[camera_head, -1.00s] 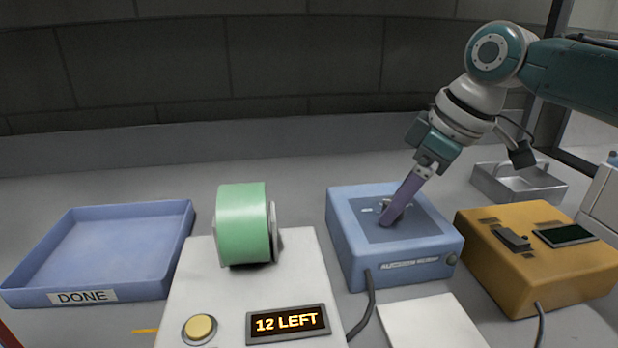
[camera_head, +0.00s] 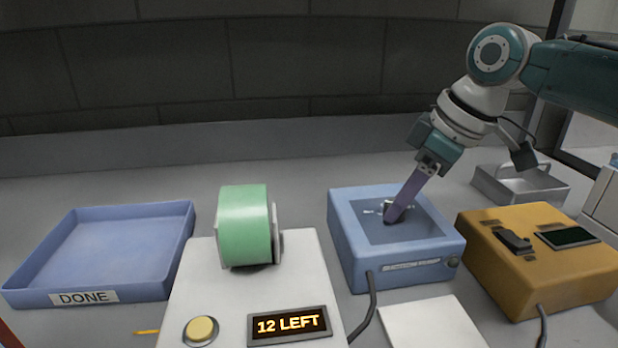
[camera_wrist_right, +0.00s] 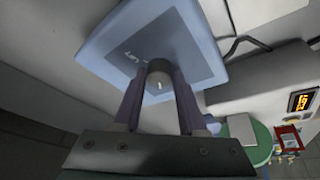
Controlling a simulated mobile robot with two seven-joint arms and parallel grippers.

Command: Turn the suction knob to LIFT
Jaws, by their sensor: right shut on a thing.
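The blue suction box (camera_head: 350,245) stands on the table right of centre, with a dark panel on top. The suction knob (camera_wrist_right: 158,76) shows in the right wrist view as a round grey knob with a short white mark. It sits between the two purple fingers of my right gripper (camera_wrist_right: 158,95), which is shut on it. In the head view my right gripper (camera_head: 392,214) comes down at a slant onto the panel and partly covers the knob. A "LIFT" label (camera_wrist_right: 130,54) is on the panel beside the knob. My left gripper is not in view.
A blue tray marked DONE (camera_head: 84,298) is at the left. A white dispenser (camera_head: 220,290) with a green roll (camera_head: 243,225) reads "12 LEFT". A yellow device (camera_head: 540,260) stands close right of the suction box, with a metal tray (camera_head: 520,184) behind.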

